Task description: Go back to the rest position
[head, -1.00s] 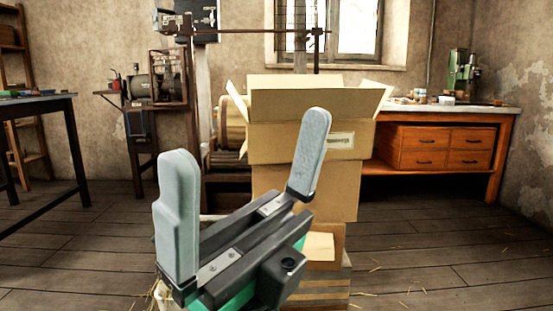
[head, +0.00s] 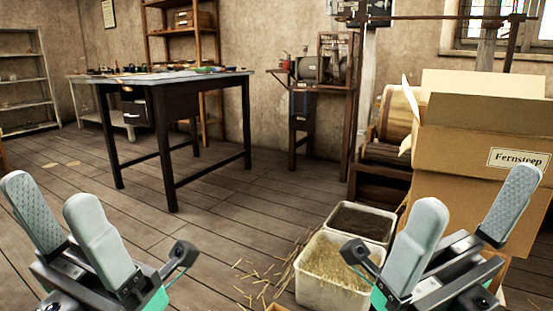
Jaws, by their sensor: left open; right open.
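My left gripper (head: 62,212) is low at the left of the head view. Its two grey fingers stand apart with nothing between them. My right gripper (head: 478,218) is low at the right, in front of the stacked cardboard boxes (head: 463,145). Its fingers are spread wide and empty. The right gripper hides part of the lower boxes. I cannot tell its exact distance from them.
A white bin of straw (head: 330,290) and a bin of dark material (head: 362,222) stand on the floor between my grippers. A dark-legged table (head: 165,82) stands at the back left. A shelf (head: 28,80) is at the far left. The wooden floor in the middle left is mostly clear.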

